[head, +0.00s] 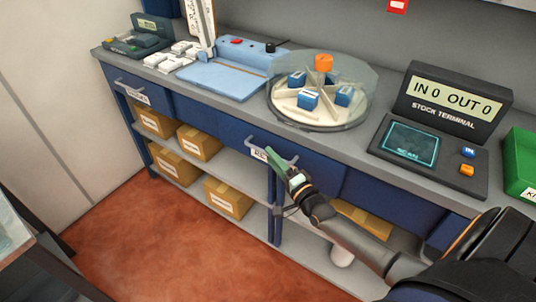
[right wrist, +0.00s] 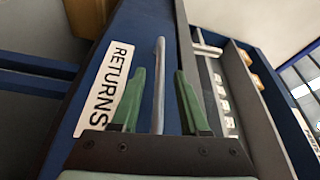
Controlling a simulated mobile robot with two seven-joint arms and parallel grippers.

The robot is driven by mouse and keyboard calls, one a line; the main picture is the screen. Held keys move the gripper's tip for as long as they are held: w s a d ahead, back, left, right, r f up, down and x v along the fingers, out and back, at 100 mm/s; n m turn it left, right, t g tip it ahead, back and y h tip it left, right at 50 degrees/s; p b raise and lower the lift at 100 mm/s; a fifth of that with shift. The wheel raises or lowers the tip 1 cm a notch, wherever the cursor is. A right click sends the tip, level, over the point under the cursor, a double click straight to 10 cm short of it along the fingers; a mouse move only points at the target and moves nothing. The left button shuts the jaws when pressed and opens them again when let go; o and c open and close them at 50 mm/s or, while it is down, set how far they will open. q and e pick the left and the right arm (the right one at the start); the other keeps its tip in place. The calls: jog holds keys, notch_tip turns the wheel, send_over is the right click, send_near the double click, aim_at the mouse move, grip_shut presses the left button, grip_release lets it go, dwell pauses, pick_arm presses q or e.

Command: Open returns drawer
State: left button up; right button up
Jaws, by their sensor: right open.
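The returns drawer (head: 312,162) is a blue front under the grey counter and looks shut, flush with the bench. Its white label (right wrist: 105,88) reads RETURNS in the right wrist view; in the head view my gripper partly hides it. The drawer's pale bar handle (right wrist: 159,75) runs between the two green fingers of my right gripper (right wrist: 157,88). The fingers are open, one on each side of the bar, with gaps visible. In the head view my right gripper (head: 274,156) is at the handle. My left gripper is out of view.
On the counter stand a round divided dispenser (head: 322,118) with blue boxes, a stock terminal (head: 440,120), a blue tray (head: 222,80) and a green bin (head: 522,165). Another handled drawer (head: 135,92) is at the left. Cardboard boxes (head: 228,197) fill lower shelves. The red floor in front is clear.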

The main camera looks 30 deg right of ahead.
jog(key=shift+w+r, duration=0.1)
jog(key=shift+w, duration=1.3)
grip_shut()
dwell(0.4)
